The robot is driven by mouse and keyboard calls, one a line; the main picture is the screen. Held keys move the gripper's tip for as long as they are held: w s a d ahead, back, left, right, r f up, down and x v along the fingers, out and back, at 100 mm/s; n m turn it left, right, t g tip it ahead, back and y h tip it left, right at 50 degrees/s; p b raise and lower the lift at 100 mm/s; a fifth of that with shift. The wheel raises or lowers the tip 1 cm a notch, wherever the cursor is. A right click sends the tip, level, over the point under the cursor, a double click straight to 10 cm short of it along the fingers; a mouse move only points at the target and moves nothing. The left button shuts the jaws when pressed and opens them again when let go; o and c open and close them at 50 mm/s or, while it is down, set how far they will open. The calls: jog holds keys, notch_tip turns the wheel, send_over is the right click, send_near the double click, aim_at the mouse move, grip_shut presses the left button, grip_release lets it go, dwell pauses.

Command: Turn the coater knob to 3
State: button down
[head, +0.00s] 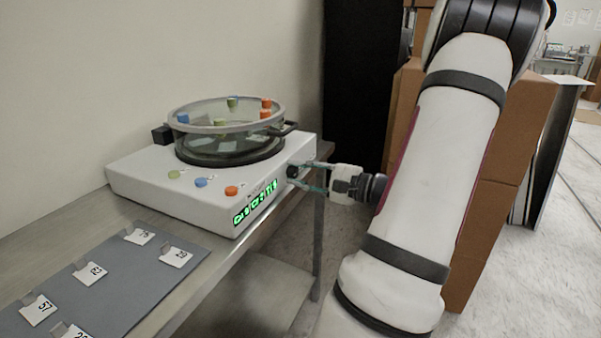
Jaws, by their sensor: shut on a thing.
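The coater (147,184) is a white box on the metal table, with a round clear-walled chamber (230,132) on top. Its front face has a green lit display (255,204), too small to read surely. A dark knob (292,171) sits on the front face to the right of the display. My gripper (299,177) reaches in from the right, with its thin fingers around the knob and shut on it. The fingers partly hide the knob, and I cannot make out its setting or any scale marks.
A grey mat (100,290) with several numbered white pieces lies at the front left of the table (235,258). Green, blue and orange buttons (201,182) are on the coater's top. Cardboard boxes (480,215) and a black cabinet (362,85) stand behind my arm.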

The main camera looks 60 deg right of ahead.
jog(key=m+p, duration=0.3)
jog(key=p, duration=0.1)
jog(key=shift+r, duration=0.2)
jog(key=m+p, duration=0.8)
jog(key=shift+m+p, duration=0.3)
jog(key=shift+f+m+p, duration=0.15)
jog(key=shift+m+p, duration=1.3)
jog(key=shift+m, duration=0.45)
jog(key=c, duration=1.3)
grip_release()
